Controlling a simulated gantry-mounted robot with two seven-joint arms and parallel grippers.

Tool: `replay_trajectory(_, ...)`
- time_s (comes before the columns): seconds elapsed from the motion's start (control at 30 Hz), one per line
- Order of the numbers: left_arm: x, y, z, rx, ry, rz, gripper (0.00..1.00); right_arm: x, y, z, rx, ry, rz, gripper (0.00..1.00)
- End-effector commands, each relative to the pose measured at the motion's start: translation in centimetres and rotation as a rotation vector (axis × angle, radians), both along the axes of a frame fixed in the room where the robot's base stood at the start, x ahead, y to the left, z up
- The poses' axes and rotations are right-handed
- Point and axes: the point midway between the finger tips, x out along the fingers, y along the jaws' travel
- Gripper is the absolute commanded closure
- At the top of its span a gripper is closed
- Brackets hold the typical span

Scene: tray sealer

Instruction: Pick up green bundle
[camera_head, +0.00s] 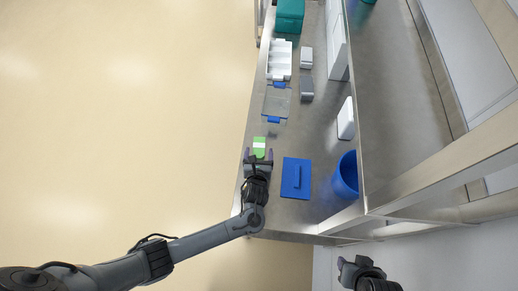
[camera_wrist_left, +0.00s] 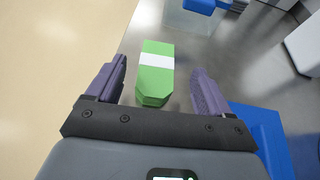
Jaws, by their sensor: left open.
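The green bundle (camera_head: 259,146) with a white band lies on the metal table near its left edge. In the left wrist view the green bundle (camera_wrist_left: 155,75) lies between and slightly ahead of the two purple fingers. My left gripper (camera_head: 258,158) is open, with a visible gap on each side of the bundle. It also shows in the left wrist view (camera_wrist_left: 158,85). Its height above the table is hard to tell. My right gripper (camera_head: 356,268) shows at the lower right, away from the table; whether its fingers are open is unclear.
A blue flat block with a handle (camera_head: 296,178) lies right of the gripper, with a blue bin (camera_head: 345,176) beyond. A clear tray with blue ends (camera_head: 277,101), a white compartment tray (camera_head: 279,60) and a grey block (camera_head: 306,88) lie farther up. A white block (camera_head: 346,119) stands right.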

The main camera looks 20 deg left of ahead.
Motion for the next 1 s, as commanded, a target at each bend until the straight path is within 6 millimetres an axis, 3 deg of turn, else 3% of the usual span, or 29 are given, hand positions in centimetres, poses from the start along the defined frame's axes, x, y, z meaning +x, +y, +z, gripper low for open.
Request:
replay_trajectory(0.5,4.1,1.7,-2.4,0.000,0.001,0.002,0.19,0.3,0.0,-2.3,0.000,-0.006,0.001,0.57)
replay_trajectory(0.8,4.4,1.7,-2.4,-0.001,0.001,0.001,0.19,0.3,-0.2,-2.3,-0.009,-0.007,0.006,0.57)
replay_trajectory(1.0,4.4,1.7,-2.4,-0.001,0.001,0.001,0.50,0.3,-0.2,-2.3,-0.009,-0.007,0.006,0.57)
